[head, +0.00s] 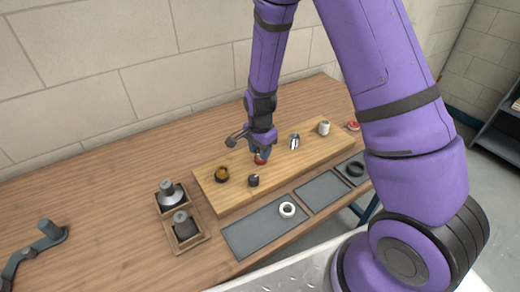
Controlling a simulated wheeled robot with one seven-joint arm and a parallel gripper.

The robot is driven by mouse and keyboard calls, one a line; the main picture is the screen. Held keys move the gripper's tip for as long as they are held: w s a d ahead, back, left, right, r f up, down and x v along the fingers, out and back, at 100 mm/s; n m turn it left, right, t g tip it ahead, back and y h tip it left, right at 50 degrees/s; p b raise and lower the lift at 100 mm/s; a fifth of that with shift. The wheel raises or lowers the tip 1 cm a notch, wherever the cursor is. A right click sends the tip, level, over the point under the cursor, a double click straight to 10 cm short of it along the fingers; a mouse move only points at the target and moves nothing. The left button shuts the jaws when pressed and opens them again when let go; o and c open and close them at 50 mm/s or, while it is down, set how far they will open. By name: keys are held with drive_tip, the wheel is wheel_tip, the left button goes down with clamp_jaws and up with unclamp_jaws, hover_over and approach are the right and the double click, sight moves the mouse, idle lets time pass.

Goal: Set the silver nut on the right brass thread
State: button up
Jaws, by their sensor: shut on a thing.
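My gripper (262,152) points down over the middle of the wooden board (232,204). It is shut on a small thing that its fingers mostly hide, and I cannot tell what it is. A red patch shows at the fingertips. A shiny silver piece (294,142) stands on the board to the right. I cannot tell whether it is the silver nut or a fitting. The right brass thread cannot be made out clearly.
A small black piece (254,181) stands just in front of the gripper, and a white cylinder (324,128) at the board's right. A white ring (287,209) and a black ring (355,169) lie on grey mats in front. Grey knobbed parts (183,225) sit in wooden trays at left.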

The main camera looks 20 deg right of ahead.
drive_tip(key=shift+m, duration=1.2)
drive_tip(key=o, duration=1.6)
drive_tip(key=shift+r, duration=2.45)
